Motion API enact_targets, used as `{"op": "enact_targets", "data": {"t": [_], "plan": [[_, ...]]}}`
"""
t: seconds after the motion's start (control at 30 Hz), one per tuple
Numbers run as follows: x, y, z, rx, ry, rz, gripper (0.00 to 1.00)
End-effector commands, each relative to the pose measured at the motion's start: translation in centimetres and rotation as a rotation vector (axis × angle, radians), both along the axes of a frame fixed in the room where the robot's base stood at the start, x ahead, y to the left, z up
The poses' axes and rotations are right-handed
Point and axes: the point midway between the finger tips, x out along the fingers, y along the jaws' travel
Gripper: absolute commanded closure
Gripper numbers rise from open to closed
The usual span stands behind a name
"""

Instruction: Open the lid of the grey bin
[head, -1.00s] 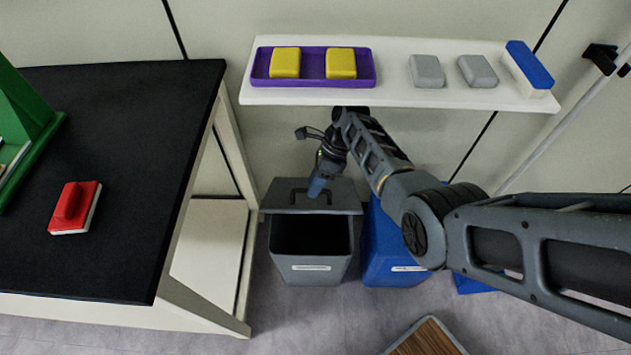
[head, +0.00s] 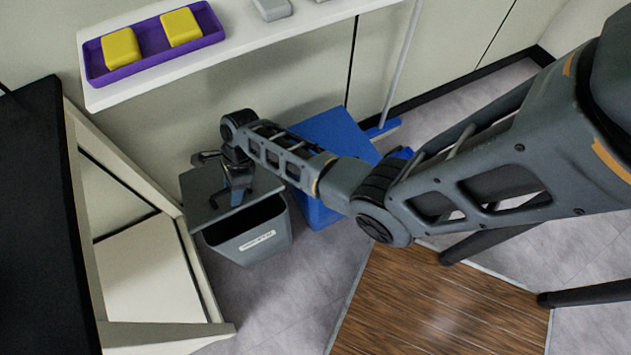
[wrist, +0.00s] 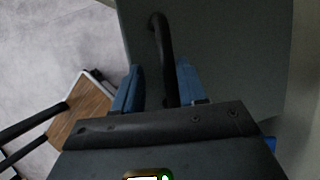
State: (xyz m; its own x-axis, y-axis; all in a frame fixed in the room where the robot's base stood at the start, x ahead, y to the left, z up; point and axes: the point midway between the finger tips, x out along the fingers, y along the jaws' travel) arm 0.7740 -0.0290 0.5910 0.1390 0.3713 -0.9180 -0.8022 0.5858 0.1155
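The grey bin (head: 252,243) stands on the floor beside the table frame, with a pale label on its front. Its grey lid (head: 200,207) is tilted up toward the back, and the dark inside shows in front of it. My gripper (head: 236,192) is at the lid and hides part of it. In the wrist view the lid (wrist: 225,50) fills the upper right, with its black handle (wrist: 162,45) running between the blue fingertips of my gripper (wrist: 158,88). The fingers are apart, one on each side of the handle, with gaps visible.
A blue bin (head: 318,212) stands right of the grey one, partly behind my arm. A white shelf (head: 240,45) above carries a purple tray (head: 152,48) with yellow blocks. A black-topped table (head: 35,220) is at left. A wood-patterned panel (head: 430,310) lies at lower right.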

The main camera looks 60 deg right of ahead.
Motion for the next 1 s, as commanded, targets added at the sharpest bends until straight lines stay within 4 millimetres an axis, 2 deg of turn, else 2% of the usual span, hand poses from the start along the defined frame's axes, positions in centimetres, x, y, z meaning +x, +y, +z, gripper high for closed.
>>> {"op": "enact_targets", "data": {"t": [0.03,0.13,0.5,0.53,0.6,0.9,0.93,1.0], "plan": [[-0.7,0.4,-1.4,-0.018,-0.022,0.001,0.60],[-1.4,0.9,-3.1,-0.057,-0.077,0.002,0.60],[-3.1,2.2,-8.2,-0.186,-0.257,0.002,0.60],[-3.1,2.0,-6.4,-0.186,-0.259,-0.001,0.60],[-3.6,1.6,-5.0,-0.185,-0.256,-0.002,0.60],[-5.6,0.5,-0.1,-0.183,-0.254,-0.001,0.60],[-5.8,0.4,0.4,-0.184,-0.255,-0.001,0.60],[-7.3,0.8,-0.3,-0.214,-0.291,0.049,0.60]]}}
